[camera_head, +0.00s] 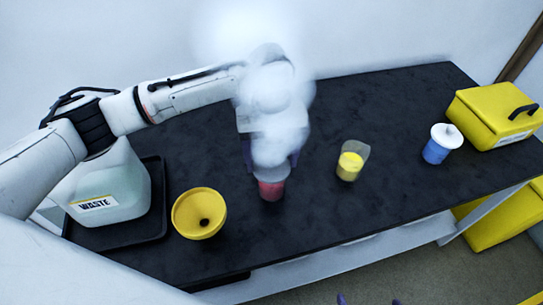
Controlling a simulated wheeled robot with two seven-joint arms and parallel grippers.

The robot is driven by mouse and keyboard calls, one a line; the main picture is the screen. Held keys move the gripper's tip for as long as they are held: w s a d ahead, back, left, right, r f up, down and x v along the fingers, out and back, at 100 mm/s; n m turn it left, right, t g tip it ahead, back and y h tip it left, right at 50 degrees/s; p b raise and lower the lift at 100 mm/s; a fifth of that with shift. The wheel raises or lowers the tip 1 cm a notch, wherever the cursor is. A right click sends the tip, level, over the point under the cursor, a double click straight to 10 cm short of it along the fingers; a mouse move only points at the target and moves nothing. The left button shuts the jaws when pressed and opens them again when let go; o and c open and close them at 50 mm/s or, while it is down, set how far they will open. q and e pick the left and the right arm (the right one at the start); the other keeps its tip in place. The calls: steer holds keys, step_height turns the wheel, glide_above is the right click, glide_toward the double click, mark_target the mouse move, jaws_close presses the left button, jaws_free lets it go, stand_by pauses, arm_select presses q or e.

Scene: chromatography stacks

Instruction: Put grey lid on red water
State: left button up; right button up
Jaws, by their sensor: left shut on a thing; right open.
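A clear cup of red water (271,191) stands upright on the black bench near the middle. My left gripper (271,163) is directly above it, pointing down, with dark purple fingers on either side. A white haze covers much of the gripper and the cup's top. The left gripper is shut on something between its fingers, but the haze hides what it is. I cannot make out the grey lid anywhere, nor whether anything touches the cup's rim. My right gripper (368,301) shows only its two purple fingertips at the bottom edge, wide apart and empty.
Right are a clear cup of yellow liquid (349,166), a blue cup with white lid (437,151) and a yellow case (493,117). Bench between cups is clear.

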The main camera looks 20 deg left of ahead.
arm_select(q)
steer(key=shift+f, duration=0.15)
steer(key=shift+f, duration=0.25)
steer(key=o, duration=1.4)
steer(key=shift+c, duration=0.2)
steer(key=shift+r, duration=3.5)
